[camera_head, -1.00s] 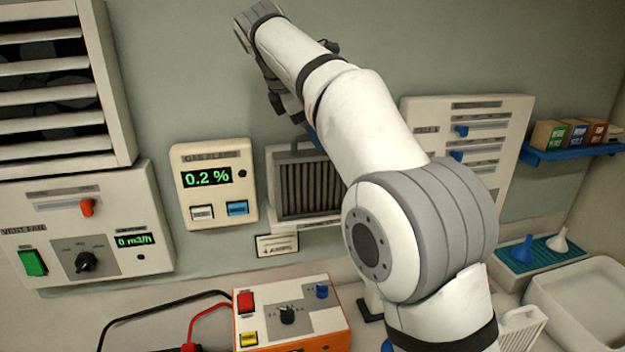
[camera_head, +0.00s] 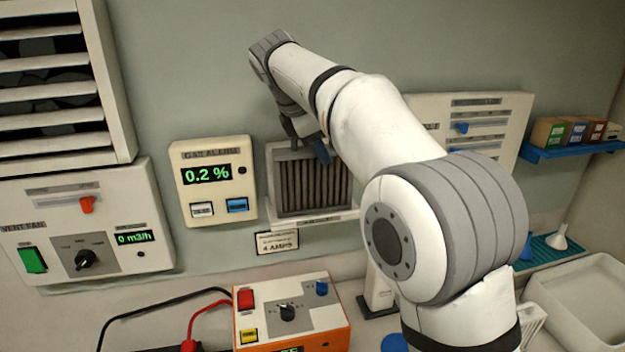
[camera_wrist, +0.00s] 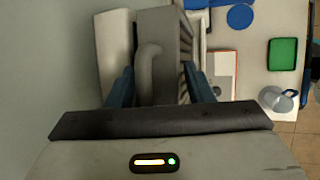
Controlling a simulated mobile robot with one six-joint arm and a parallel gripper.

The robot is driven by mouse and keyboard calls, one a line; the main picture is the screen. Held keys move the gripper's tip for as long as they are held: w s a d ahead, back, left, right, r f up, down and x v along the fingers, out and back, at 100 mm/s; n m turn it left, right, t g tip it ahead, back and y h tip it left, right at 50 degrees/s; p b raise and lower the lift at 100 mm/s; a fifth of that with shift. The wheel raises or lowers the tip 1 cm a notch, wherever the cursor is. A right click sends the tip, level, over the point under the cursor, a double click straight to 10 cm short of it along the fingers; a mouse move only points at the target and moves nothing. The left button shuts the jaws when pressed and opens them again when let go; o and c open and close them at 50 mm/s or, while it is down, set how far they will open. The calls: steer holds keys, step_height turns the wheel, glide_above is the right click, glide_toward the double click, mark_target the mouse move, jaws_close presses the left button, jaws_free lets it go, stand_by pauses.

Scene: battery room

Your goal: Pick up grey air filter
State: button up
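The grey air filter (camera_head: 312,190) is a pleated panel in a pale frame. It sits upright in a shallow holder (camera_head: 320,219) on the wall, right of the gas alarm. My gripper (camera_head: 311,147) is at its top edge, pointing down. In the wrist view, the filter (camera_wrist: 163,22) has a grey handle (camera_wrist: 149,68) on top. The blue fingers of my gripper (camera_wrist: 158,75) stand apart on either side of the handle, with visible gaps. The gripper is open. My arm hides part of the filter's upper right in the head view.
The gas alarm box (camera_head: 213,184) is close on the left. A white panel with blue sliders (camera_head: 470,125) is on the wall behind my arm. An orange-and-white charger box (camera_head: 291,315) with cables stands below. A vent fan panel (camera_head: 85,222) is at far left.

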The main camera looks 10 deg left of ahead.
jaws_close()
steer(key=shift+r, duration=0.1)
stand_by(0.4)
